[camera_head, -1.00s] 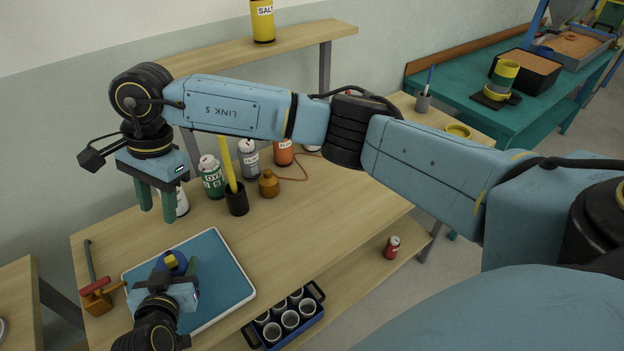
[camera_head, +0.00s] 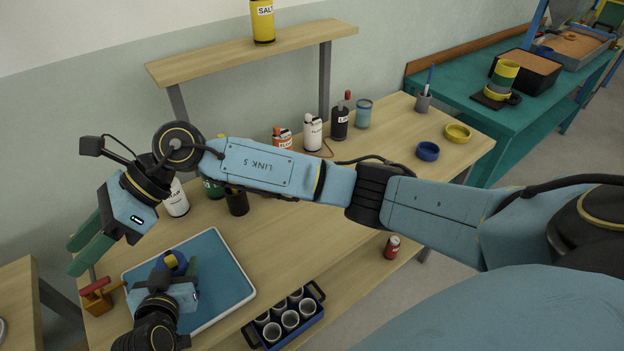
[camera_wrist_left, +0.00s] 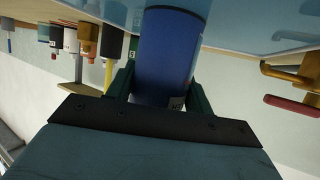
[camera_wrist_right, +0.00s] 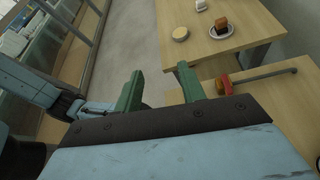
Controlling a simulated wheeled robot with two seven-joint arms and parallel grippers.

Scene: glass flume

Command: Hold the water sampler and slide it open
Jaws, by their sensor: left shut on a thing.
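The water sampler, a blue cylinder with a yellow piece on top, stands at the tray in the head view (camera_head: 165,261). It also shows close up in the left wrist view (camera_wrist_left: 168,50), with part of a pale label near the gripper. My left gripper (camera_head: 174,272) is shut on it, one green finger on each side. My right gripper (camera_head: 74,256) is open and empty, tilted out past the bench's left end, apart from the sampler. In the right wrist view its fingers (camera_wrist_right: 158,82) are spread with nothing between them.
A blue tray with a white rim (camera_head: 236,268) lies under the sampler. A red-and-orange tool (camera_head: 98,297) lies left of it. Bottles stand along the back, including a dark one (camera_head: 339,124). A crate of cups (camera_head: 315,312) sits in front.

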